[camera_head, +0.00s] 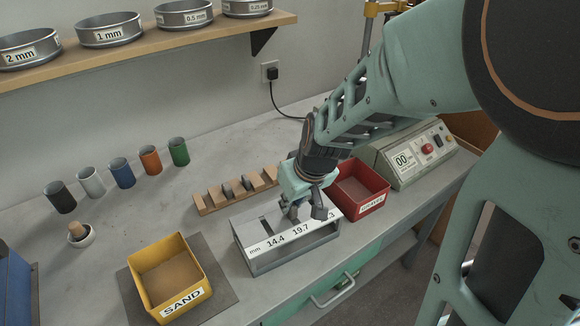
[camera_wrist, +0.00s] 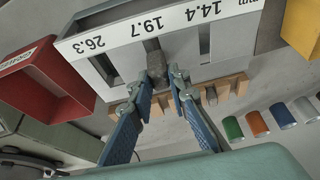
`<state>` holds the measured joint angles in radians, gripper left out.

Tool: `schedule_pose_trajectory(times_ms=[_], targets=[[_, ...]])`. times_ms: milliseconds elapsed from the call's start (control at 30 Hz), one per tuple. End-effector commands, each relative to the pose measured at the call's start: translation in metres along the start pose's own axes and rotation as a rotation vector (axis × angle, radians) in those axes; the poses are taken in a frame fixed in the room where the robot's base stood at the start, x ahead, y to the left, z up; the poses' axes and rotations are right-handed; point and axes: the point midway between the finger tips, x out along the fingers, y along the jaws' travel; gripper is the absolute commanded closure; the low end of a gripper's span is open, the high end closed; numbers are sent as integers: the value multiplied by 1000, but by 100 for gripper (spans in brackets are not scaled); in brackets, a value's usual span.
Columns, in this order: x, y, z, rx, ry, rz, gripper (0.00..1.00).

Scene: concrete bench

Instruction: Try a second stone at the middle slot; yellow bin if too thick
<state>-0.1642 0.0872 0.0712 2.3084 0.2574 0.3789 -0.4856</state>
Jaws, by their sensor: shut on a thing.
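My gripper (camera_head: 304,214) is over the grey slot gauge (camera_head: 262,262), its fingers pointing down. In the wrist view my gripper (camera_wrist: 164,84) is shut on a grey-brown stone (camera_wrist: 157,64), partly hidden by the fingertips. The stone lines up with the middle slot, marked 19.7, of the gauge (camera_wrist: 82,46); I cannot tell whether it touches the slot's edges. The 14.4 and 26.3 slots lie on either side. The yellow bin (camera_head: 151,296), labelled SAND, stands left of the gauge; it also shows at the edge of the wrist view (camera_wrist: 304,28).
A wooden rack (camera_head: 211,201) with grey stones lies behind the gauge. The bench between cups and rack is clear.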

Motion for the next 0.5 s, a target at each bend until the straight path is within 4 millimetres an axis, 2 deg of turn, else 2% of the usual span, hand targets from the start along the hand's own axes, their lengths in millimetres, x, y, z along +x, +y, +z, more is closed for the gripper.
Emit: schedule_pose_trajectory(times_ms=[500], targets=[[-32, 0, -14, 1, 3, 1, 100]])
